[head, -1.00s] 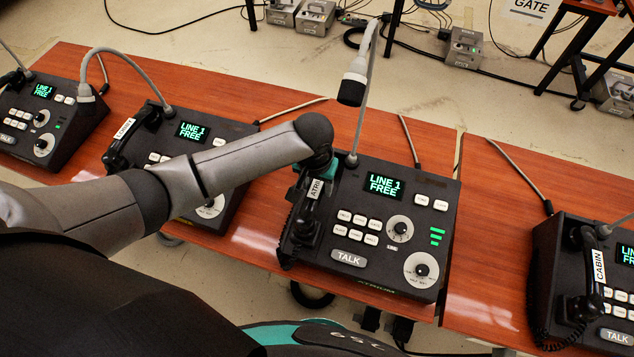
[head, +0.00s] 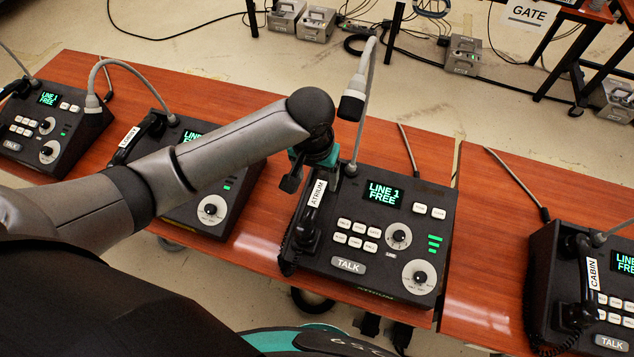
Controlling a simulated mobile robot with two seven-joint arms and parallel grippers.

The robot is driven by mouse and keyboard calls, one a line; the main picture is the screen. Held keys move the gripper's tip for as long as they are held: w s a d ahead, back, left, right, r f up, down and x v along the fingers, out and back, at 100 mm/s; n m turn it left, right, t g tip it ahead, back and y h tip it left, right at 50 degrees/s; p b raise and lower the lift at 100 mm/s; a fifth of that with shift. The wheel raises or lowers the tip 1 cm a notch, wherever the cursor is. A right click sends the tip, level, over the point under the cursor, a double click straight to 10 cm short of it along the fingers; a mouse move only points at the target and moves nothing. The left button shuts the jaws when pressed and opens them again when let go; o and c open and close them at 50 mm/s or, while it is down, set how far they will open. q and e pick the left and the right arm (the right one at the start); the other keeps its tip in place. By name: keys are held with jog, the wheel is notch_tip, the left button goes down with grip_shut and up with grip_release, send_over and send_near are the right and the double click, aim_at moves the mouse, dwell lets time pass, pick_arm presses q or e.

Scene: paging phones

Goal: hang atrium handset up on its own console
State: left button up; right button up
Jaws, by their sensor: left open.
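The black atrium handset (head: 309,218), with a white ATRIUM label, lies along the left side of the atrium console (head: 375,235), where its cradle is. The console's screen reads LINE 1 FREE. My left gripper (head: 305,172) is open, just above and behind the upper end of the handset, and appears apart from it. My arm hides part of the neighbouring console but not the label. My right gripper is not in view.
A gooseneck microphone (head: 357,95) rises from the atrium console's back edge, close to my left gripper. Other consoles stand on both sides, including one with a CABIN handset (head: 589,285). Bare wooden table (head: 480,230) lies between the atrium and cabin consoles.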

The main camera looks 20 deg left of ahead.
pick_arm(q)
jog(key=shift+s+r, duration=0.15)
jog(key=shift+r, duration=0.7)
jog(key=shift+s+r, duration=0.1)
jog(key=shift+r, duration=0.7)
